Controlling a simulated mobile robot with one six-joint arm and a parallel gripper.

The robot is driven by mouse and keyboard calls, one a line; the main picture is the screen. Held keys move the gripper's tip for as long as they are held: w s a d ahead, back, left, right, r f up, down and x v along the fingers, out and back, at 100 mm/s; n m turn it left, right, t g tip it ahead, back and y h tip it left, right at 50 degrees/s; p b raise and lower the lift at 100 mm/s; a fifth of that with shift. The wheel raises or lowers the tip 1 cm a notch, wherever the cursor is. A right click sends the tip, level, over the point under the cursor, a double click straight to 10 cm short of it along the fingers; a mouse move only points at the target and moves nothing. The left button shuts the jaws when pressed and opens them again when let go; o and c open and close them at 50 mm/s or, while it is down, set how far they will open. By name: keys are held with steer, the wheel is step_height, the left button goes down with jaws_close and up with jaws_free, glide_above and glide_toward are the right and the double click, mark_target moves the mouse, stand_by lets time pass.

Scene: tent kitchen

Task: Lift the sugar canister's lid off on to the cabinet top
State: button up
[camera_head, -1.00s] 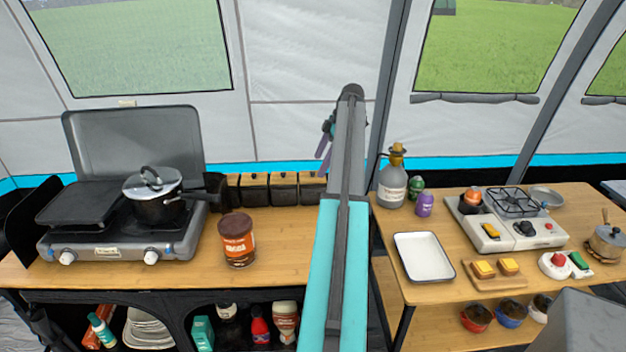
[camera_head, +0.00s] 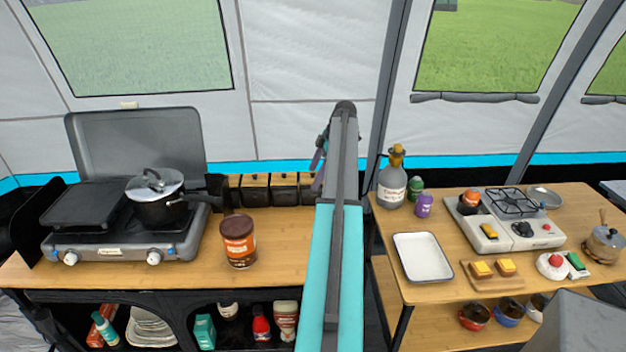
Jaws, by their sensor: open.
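A row of dark canisters with wooden lids (camera_head: 254,182) stands at the back of the left cabinet top (camera_head: 190,270), against the tent wall. Their labels are too small to read, so I cannot tell which is the sugar canister. The rightmost canister is partly hidden by my arm. My gripper (camera_head: 317,168) is open, just above and in front of the right end of the row, and partly hidden behind my arm. No lid shows between its fingers.
A brown-labelled tin (camera_head: 239,242) stands in front of the canisters. A stove (camera_head: 110,245) with a lidded pot (camera_head: 157,210) is at left. Bare cabinet top lies right of the tin. A second table at right holds a bottle (camera_head: 392,184) and a white tray (camera_head: 422,258).

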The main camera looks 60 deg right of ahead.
steer(key=shift+w+f, duration=0.1)
steer(key=shift+f, duration=0.15)
steer(key=shift+c, duration=0.5)
steer(key=c, duration=1)
